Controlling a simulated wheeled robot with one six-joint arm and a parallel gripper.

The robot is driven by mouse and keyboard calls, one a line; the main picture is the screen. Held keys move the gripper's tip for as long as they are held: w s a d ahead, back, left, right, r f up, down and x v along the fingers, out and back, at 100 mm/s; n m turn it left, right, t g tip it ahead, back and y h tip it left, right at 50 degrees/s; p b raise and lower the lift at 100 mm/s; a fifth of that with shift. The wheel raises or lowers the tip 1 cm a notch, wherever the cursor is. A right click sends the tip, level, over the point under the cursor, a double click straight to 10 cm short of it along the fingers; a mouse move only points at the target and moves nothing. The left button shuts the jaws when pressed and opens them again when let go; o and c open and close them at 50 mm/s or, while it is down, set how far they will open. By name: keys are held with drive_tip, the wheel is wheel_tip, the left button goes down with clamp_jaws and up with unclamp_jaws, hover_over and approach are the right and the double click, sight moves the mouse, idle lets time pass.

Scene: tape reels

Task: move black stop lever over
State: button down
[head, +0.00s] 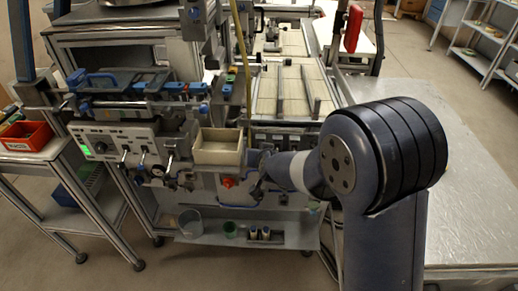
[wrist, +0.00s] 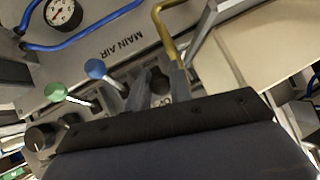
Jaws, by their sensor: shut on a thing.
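In the wrist view my gripper (wrist: 155,82) reaches onto the panel with its two grey fingers close around a small dark knob, the black stop lever (wrist: 158,80). The fingers are shut on it; its shaft and base are mostly hidden by the fingers and the gripper body. To its left stand a lever with a blue knob (wrist: 95,68) and a lever with a green knob (wrist: 55,92). In the head view my gripper (head: 258,188) is at the front of the machine, right of a red knob (head: 228,182); the black lever cannot be made out there.
In the wrist view a bent brass pipe (wrist: 163,28) rises close beside the fingers. A pressure gauge (wrist: 62,13) and a blue hose (wrist: 85,42) lie farther off. In the head view a beige bin (head: 218,158) sits just above and left of my gripper.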

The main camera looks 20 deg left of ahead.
drive_tip(key=shift+r+p, duration=0.1)
drive_tip(key=shift+p, duration=0.2)
idle(0.4)
drive_tip(key=c, duration=1.3)
unclamp_jaws()
drive_tip(key=p+v, duration=0.2)
drive_tip(key=v, duration=0.8)
drive_tip(key=shift+s+d+r, duration=0.15)
drive_tip(key=shift+r, duration=0.15)
drive_tip(key=shift+f, duration=0.1)
